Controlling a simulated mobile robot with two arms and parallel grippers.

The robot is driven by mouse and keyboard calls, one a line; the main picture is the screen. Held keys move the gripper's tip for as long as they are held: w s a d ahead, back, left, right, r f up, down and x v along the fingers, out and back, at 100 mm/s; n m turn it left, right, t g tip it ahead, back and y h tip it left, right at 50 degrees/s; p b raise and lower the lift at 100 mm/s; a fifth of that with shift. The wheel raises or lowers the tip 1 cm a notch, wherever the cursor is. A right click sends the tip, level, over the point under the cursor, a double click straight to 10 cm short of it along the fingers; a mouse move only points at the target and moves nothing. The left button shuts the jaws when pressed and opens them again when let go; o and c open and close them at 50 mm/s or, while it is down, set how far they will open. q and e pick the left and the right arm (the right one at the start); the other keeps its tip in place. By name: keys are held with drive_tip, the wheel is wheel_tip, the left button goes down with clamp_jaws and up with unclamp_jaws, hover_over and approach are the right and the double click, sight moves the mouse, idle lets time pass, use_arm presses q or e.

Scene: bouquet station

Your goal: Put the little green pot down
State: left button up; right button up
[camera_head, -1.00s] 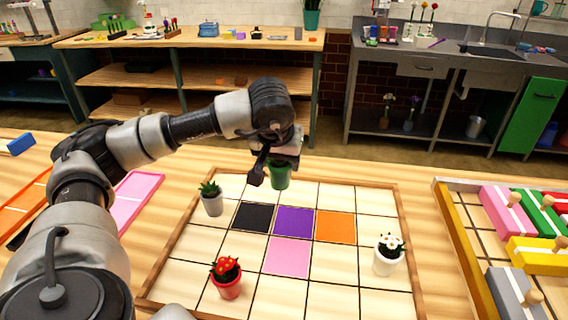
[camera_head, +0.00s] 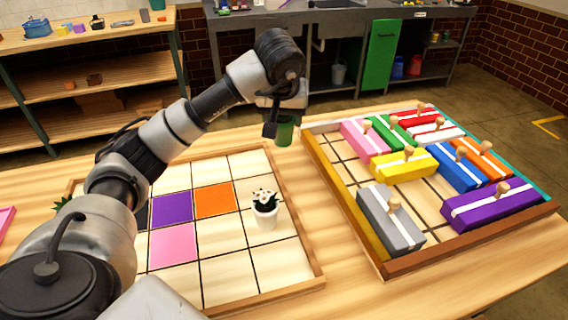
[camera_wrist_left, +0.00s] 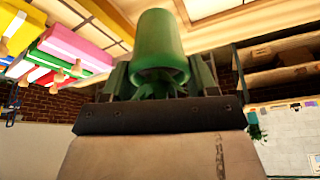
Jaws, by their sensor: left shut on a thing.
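The little green pot (camera_head: 284,133) is in my left gripper (camera_head: 284,118), which is shut on it. In the head view the pot hangs below the gripper, near the far right corner of the wooden-framed grid board (camera_head: 304,238). In the left wrist view the green pot (camera_wrist_left: 160,45) sits between the fingers, with green leaves partly showing at its rim. I cannot tell the exact height of the pot above the table. My right gripper is not in view.
A white pot with white flowers (camera_head: 265,212) stands on the grid board. Purple, orange (camera_head: 215,200) and pink tiles lie there too. To the right, a wooden tray (camera_head: 383,268) holds several coloured knobbed blocks. A strip of bare table (camera_head: 310,217) separates board and tray.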

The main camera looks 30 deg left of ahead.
use_arm(q)
drive_tip(key=shift+w+d+f, duration=0.1)
drive_tip(key=shift+w+d, duration=0.1)
drive_tip(key=shift+w, duration=0.1)
drive_tip(key=shift+w+a+f, duration=0.1)
drive_tip(key=shift+a+f, duration=0.1)
drive_tip(key=shift+f, duration=0.05)
drive_tip(key=shift+s+a+f+p, duration=0.15)
drive_tip(key=shift+s+a+f, duration=0.05)
drive_tip(key=shift+a+f, duration=1.6)
drive_tip(key=shift+s+a+f+p, duration=0.15)
drive_tip(key=shift+s+a+f, duration=0.1)
drive_tip(key=shift+a+f, duration=1.5)
drive_tip(key=shift+s+a+f+p, duration=0.15)
drive_tip(key=shift+s+a+f, duration=0.05)
drive_tip(key=shift+a+f, duration=1.6)
drive_tip(key=shift+r, duration=0.15)
drive_tip(key=o, duration=1.1)
drive_tip(key=shift+o, duration=0.2)
